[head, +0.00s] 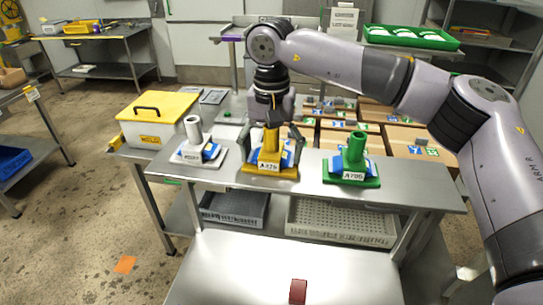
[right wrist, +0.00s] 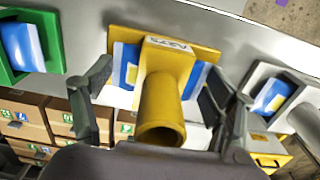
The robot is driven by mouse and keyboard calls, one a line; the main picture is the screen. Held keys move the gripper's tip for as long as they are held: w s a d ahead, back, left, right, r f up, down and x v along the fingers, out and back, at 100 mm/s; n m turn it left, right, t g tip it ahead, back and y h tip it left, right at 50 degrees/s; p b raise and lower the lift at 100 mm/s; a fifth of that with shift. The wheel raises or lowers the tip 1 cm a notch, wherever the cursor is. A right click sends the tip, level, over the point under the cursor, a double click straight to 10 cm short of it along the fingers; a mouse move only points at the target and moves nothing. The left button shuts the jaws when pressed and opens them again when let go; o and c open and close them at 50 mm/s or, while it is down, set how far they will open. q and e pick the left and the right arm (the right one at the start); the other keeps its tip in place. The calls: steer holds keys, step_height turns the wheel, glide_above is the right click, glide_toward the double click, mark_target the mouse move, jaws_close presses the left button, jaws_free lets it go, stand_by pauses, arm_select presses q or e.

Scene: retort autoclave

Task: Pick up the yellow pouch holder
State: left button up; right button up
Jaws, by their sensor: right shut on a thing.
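The yellow pouch holder (head: 268,170) stands upright on the steel table, with a blue and white pouch (head: 286,159) in it and a white label on its front. It sits between a white holder (head: 192,132) and a green holder (head: 354,150). My right gripper (head: 272,137) reaches down from behind, its fingers on either side of the yellow holder and shut on it. In the right wrist view the yellow holder (right wrist: 160,110) lies between the two fingers; the exact contact points are unclear. My left gripper is not in view.
A white box with a yellow lid (head: 158,107) stands at the table's left end. Grey and white baskets (head: 340,222) sit on the shelf below. A red block (head: 298,291) is on the front surface.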

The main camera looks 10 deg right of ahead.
steer(key=c, duration=0.3)
steer(key=shift+r, duration=0.15)
steer(key=shift+c, duration=0.2)
steer(key=shift+r, duration=0.55)
step_height(320, 180, up, 19)
steer(key=shift+f, duration=0.15)
